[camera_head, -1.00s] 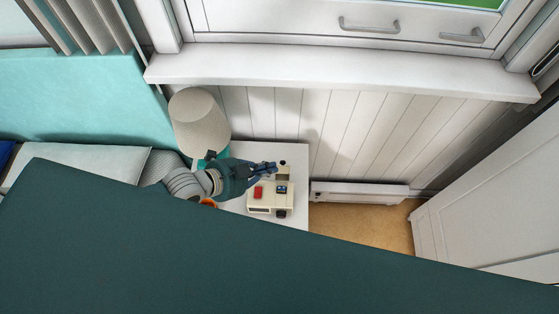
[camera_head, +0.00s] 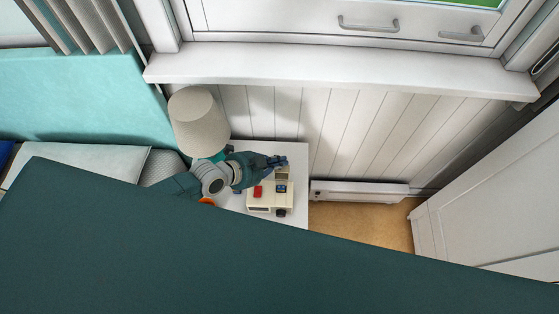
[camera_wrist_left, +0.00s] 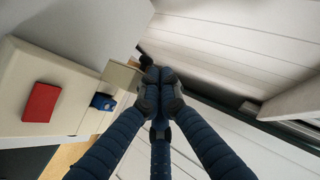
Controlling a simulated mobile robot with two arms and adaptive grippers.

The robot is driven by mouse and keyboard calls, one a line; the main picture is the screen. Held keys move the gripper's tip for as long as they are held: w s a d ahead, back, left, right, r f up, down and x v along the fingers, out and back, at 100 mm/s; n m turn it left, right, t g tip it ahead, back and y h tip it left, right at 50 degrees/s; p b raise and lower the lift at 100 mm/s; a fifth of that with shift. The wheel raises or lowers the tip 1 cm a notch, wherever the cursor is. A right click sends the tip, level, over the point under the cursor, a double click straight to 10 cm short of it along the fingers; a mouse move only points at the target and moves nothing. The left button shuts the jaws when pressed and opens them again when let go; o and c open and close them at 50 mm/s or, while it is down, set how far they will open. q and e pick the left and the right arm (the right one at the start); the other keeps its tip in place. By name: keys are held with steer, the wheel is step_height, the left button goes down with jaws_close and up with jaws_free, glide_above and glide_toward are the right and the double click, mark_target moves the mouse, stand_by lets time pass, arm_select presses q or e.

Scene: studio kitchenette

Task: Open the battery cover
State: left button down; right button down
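A cream boxy device (camera_head: 266,201) with a red button (camera_head: 257,191) sits on a white nightstand (camera_head: 240,203). In the left wrist view the device (camera_wrist_left: 52,68) is at the left, with the red button (camera_wrist_left: 41,102) on it. A blue battery-like piece (camera_wrist_left: 102,101) shows in an opening. A beige flap, seemingly the battery cover (camera_wrist_left: 121,76), stands up at the opening's far edge. My left gripper (camera_head: 283,161) is by the flap's upper end; its fingertips (camera_wrist_left: 159,78) are together, with nothing visible between them. Whether they touch the flap is unclear. My right gripper is not in view.
A lamp with a beige shade (camera_head: 198,121) stands behind my left arm. A panelled wall (camera_head: 345,130) and windowsill (camera_head: 330,68) rise behind the nightstand. A large dark teal surface (camera_head: 260,260) fills the foreground. A low white heater (camera_head: 358,194) is to the right.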

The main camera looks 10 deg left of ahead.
arm_select(q)
steer(key=b, duration=0.1)
steer(key=w+f+b, duration=0.1)
steer(key=w+b, duration=0.1)
steer(key=shift+w+a+f+g+b, duration=0.1)
steer(key=shift+a+f+g+b, duration=0.15)
steer(key=shift+g+b, duration=0.15)
steer(key=shift+r, duration=0.3)
